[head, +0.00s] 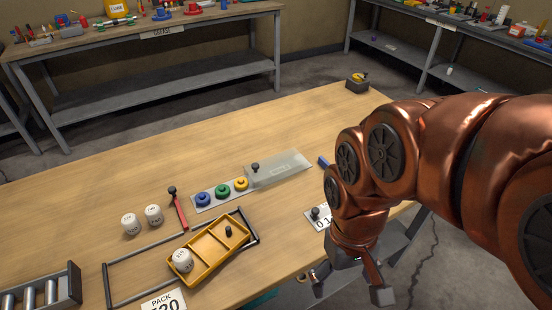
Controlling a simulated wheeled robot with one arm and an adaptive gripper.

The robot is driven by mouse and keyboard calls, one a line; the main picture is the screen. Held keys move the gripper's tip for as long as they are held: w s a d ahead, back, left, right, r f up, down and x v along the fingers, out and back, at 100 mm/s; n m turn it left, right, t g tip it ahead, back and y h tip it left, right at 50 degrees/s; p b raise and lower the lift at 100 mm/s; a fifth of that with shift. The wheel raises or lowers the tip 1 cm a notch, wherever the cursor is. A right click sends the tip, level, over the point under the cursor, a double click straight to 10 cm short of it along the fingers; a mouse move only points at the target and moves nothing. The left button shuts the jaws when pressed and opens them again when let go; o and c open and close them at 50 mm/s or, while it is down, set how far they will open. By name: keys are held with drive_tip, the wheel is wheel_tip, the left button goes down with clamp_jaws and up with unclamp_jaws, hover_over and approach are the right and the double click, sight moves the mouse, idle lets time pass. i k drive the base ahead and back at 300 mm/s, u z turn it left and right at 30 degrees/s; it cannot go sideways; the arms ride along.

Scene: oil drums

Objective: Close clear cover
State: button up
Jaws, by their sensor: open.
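The clear cover (285,169) is a pale see-through panel lying on the wooden table, right of the middle. A black knob (255,167) stands at its left end.
A yellow tray (207,246) with a white drum (182,260) stands in front of the plate. Two white drums (130,224) and a red-handled lever (180,211) stand left. The back of the table is mostly clear.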

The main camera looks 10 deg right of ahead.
sight(254, 167)
drive_tip(key=z, duration=0.05)
drive_tip(key=k, duration=0.5)
drive_tip(key=u, duration=0.65)
drive_tip(key=i, duration=0.8)
drive_tip(key=u, duration=0.05)
